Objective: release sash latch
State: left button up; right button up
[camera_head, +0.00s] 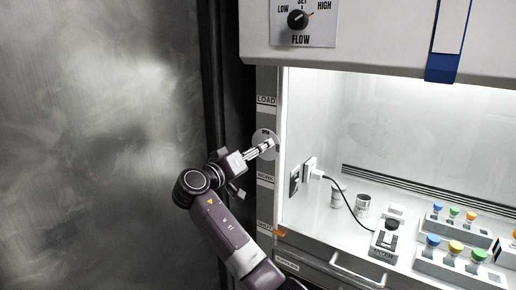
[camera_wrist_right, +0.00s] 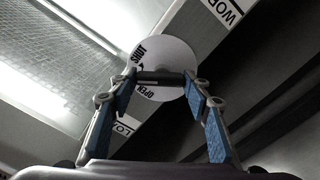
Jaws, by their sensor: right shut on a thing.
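The sash latch is a round pale disc (camera_head: 258,135) on the hood's left post, between the LOAD and WORK labels. In the right wrist view the disc (camera_wrist_right: 178,55) carries the words SHUT and OPEN, with a dark bar handle (camera_wrist_right: 160,77) across it. My right gripper (camera_head: 268,146) reaches up to the disc from the lower left. In the right wrist view its fingertips (camera_wrist_right: 163,82) are shut on the handle, one at each end. The handle lies roughly between the SHUT and OPEN words. My left gripper is in neither view.
The hood's left post (camera_head: 265,205) bears several position labels, with an orange marker (camera_head: 281,231) low down. A FLOW knob (camera_head: 298,19) is above. Inside stand racks of coloured-cap vials (camera_head: 455,248), small containers (camera_head: 362,205) and a corded device (camera_head: 385,238). A bar handle (camera_head: 352,274) is at the front.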

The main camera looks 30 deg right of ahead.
jog(key=shift+w+n+p, duration=0.15)
jog(key=shift+n+p, duration=3.3)
jog(key=shift+n, duration=1.95)
jog(key=o, duration=1.2)
jog(key=shift+a, duration=0.1)
jog(key=shift+c, duration=0.2)
jog(key=v, duration=1.2)
jog(key=shift+f, duration=0.15)
